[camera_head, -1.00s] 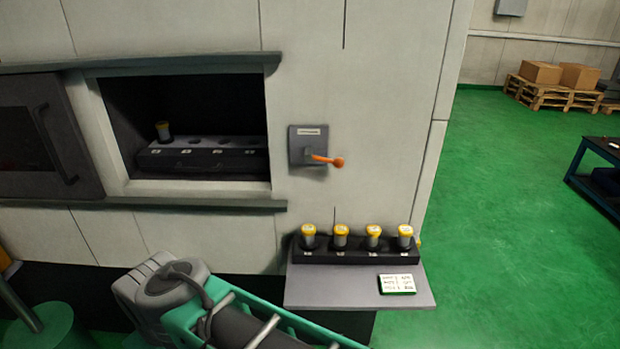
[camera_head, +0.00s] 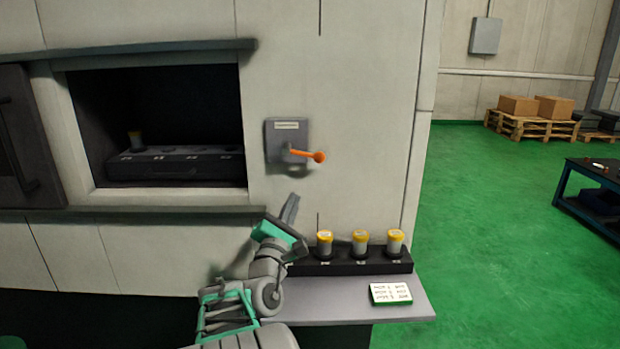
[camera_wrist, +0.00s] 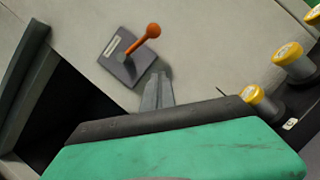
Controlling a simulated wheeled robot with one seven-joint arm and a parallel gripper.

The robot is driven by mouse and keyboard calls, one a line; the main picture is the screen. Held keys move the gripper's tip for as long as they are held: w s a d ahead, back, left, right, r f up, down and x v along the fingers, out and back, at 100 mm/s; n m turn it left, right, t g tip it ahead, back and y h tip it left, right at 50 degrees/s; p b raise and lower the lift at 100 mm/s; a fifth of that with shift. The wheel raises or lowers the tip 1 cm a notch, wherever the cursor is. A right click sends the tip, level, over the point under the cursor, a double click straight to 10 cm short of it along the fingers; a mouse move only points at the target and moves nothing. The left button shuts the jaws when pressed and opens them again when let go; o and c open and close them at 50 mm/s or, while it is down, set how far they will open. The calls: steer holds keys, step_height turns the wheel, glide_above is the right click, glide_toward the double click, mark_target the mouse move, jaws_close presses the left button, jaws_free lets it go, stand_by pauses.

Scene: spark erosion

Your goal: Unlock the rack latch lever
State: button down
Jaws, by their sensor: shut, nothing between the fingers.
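The rack latch lever (camera_head: 308,154) is an orange handle with a round knob, pointing right from a grey plate (camera_head: 287,134) on the machine wall. In the wrist view the lever (camera_wrist: 144,38) and its tilted plate (camera_wrist: 126,58) lie beyond the fingers. My gripper (camera_head: 292,199) is below the plate, apart from the lever, with its fingers pointing up. In the wrist view my gripper (camera_wrist: 160,78) is shut and empty, its fingertips near the plate's lower edge in the picture.
A shelf (camera_head: 345,303) below the lever bears a black holder (camera_head: 350,262) with yellow-capped canisters and a written card (camera_head: 390,293). The wall around the lever is clear.

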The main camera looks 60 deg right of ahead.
steer(key=d+r, duration=0.1)
steer(key=d, duration=0.1)
steer(key=d+r+p, duration=0.1)
steer(key=d+r, duration=0.1)
steer(key=d, duration=0.1)
steer(key=d+r+p, duration=0.1)
steer(key=d+r, duration=0.1)
steer(key=d, duration=0.1)
steer(key=shift+s+d+r, duration=0.2)
steer(key=shift+s, duration=0.15)
